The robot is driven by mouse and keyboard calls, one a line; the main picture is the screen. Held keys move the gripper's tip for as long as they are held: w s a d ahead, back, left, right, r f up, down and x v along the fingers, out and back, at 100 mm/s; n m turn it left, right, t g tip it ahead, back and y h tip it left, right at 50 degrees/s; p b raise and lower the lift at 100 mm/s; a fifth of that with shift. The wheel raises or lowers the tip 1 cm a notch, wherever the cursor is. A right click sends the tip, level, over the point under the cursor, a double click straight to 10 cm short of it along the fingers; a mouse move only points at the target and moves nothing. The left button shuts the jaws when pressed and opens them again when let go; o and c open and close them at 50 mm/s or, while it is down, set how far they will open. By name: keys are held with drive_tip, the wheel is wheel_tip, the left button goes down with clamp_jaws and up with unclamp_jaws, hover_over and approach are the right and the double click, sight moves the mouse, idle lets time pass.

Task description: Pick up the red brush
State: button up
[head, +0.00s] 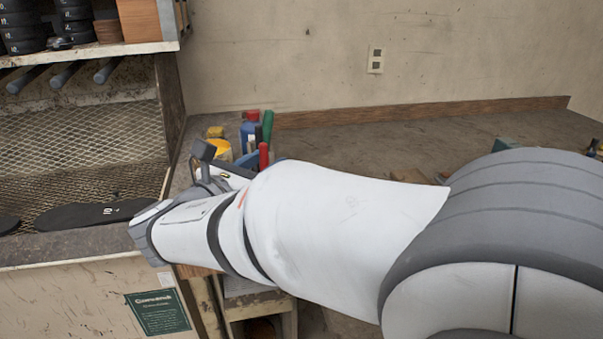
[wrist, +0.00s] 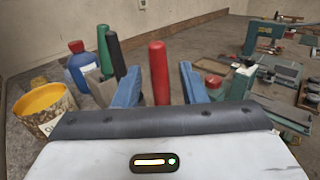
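The red brush shows as an upright red handle (wrist: 159,70) in the wrist view; its lower end is hidden behind my gripper body. In the head view its red top (head: 263,154) shows just above my white arm. My gripper (wrist: 160,68) is open, with one blue finger on each side of the red handle. A visible gap lies between the handle and each finger.
A black handle (wrist: 112,54) and a green handle (wrist: 103,40) stand close left of the left finger. A blue bottle with a red cap (wrist: 77,68) and a yellow can (wrist: 44,102) are further left. Green machinery (wrist: 262,38) and a red-topped item (wrist: 213,82) are at right.

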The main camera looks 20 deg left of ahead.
drive_tip(key=shift+w+d, duration=0.1)
drive_tip(key=shift+w, duration=0.1)
clamp_jaws()
idle(0.3)
